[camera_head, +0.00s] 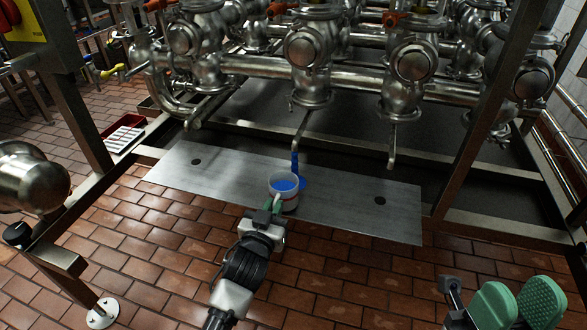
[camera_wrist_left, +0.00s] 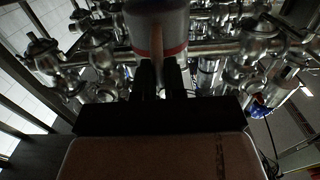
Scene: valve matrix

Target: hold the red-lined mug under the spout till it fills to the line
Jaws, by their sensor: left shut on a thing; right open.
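The pale mug (camera_head: 290,205) has a red line around its lower part and blue liquid (camera_head: 284,185) inside. My left gripper (camera_head: 272,207) is shut on its handle and holds it upright at the steel plate. The left wrist view also shows the mug (camera_wrist_left: 172,20), with its red band above the fingers. A bent spout (camera_head: 301,128) comes down behind the mug, and a blue stream (camera_head: 294,160) runs from it to the mug's far rim. Whether all of it lands inside is unclear. The liquid's level against the line is hidden. My right gripper (camera_head: 517,305) is open and empty at lower right.
A blue patch (camera_head: 303,183) shows just right of the mug's rim. The steel plate (camera_head: 355,208) is otherwise bare, with dark holes. A second spout (camera_head: 392,145) hangs to the right. Valves and pipes (camera_head: 305,50) stand behind; a red tray (camera_head: 122,137) sits left.

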